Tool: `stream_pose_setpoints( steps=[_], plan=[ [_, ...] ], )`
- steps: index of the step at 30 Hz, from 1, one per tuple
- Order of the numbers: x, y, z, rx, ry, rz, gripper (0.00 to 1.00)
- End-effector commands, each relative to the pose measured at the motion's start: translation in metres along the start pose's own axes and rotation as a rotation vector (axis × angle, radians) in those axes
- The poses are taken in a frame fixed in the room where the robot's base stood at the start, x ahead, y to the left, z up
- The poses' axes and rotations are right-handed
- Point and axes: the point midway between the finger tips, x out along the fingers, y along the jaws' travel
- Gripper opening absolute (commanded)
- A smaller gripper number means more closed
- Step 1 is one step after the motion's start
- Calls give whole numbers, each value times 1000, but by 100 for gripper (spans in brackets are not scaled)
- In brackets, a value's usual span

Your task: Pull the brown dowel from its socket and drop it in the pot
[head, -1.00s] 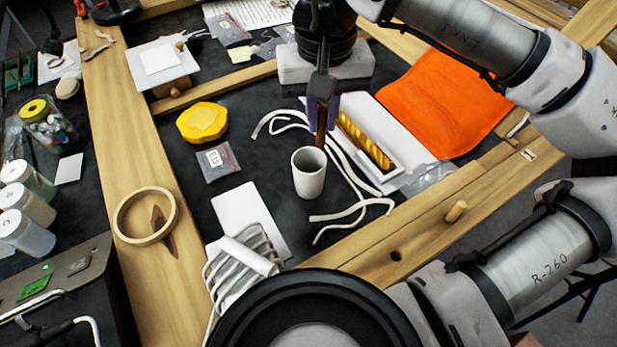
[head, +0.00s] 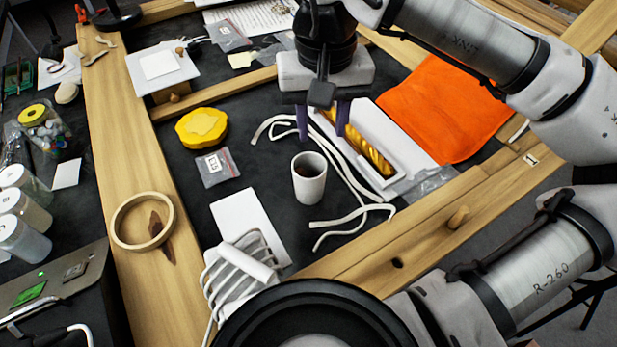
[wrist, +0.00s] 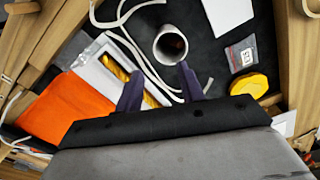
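The pot (head: 309,185) is a white-grey cup standing upright on the dark surface inside the wooden frame; it also shows in the wrist view (wrist: 161,48). Something brown, which looks like the brown dowel (head: 308,169), lies inside it, mostly hidden by the pot's wall; brown also shows inside the pot in the wrist view (wrist: 176,46). My gripper (head: 322,132) is open and empty, just behind and above the pot, its two purple fingers apart. In the wrist view, the fingers (wrist: 160,78) have nothing between them. An empty dark hole (head: 397,262) is in the front wooden rail.
A pale peg (head: 458,216) stands in the front rail (head: 430,238). White cord (head: 352,216) lies right of the pot. A white tray with a gold twisted piece (head: 372,152) and an orange cloth (head: 440,108) are farther right. A yellow lump (head: 202,128) lies left.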

Motion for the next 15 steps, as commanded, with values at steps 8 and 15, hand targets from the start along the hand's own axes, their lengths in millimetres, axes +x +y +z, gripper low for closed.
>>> stream_pose_setpoints(
  steps=[8,15],
  plan=[
    [-55,-1,-1,-1,4,-1,39],
    [-108,-1,0,0,3,1,39]
  ],
)
